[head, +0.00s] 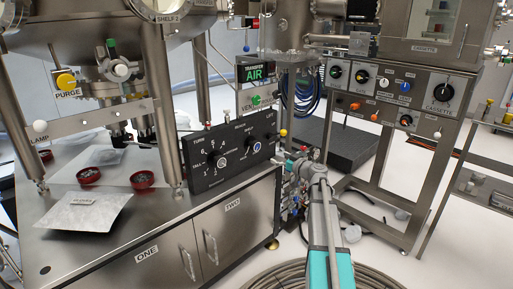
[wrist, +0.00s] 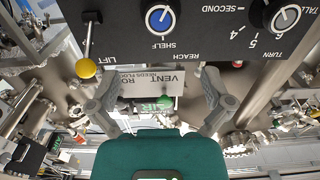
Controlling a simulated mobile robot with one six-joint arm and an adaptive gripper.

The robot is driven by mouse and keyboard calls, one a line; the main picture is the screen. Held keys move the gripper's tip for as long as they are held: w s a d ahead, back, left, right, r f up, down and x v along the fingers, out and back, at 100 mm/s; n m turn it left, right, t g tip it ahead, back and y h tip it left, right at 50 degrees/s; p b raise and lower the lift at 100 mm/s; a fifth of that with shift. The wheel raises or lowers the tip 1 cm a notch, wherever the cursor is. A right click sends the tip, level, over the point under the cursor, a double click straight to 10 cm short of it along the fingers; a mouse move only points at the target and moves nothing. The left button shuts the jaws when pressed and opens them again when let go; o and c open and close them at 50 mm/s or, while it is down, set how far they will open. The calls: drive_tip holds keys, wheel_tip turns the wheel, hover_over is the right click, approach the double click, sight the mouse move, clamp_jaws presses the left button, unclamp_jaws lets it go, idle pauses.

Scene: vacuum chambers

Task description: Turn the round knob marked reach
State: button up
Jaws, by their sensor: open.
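A black control panel (head: 225,165) stands on the bench and also fills the top of the wrist view (wrist: 215,35). The word REACH is printed near its edge in the wrist view. The closest knob to that word is a round blue-capped knob (wrist: 160,18) with SHELF beside it; it also shows in the head view (head: 257,147). I cannot tell which knob REACH marks. My gripper (wrist: 155,80) is open and empty, its fingers apart beside the panel edge. In the head view my gripper (head: 301,155) is right of the panel.
A yellow-ball lever (wrist: 86,68) by the word LIFT is close to my left finger; it also shows in the head view (head: 283,132). A white VENT label (wrist: 150,80) lies beyond my fingers. The TURN knob (head: 220,160) sits left on the panel. Red dishes (head: 142,180) rest on the bench.

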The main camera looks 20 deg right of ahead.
sight(257, 147)
drive_tip(key=shift+w, duration=0.15)
drive_tip(key=x, duration=1.3)
drive_tip(key=shift+w+a, duration=0.15)
drive_tip(key=shift+w, duration=0.15)
drive_tip(key=c, duration=1)
drive_tip(key=shift+c, duration=0.2)
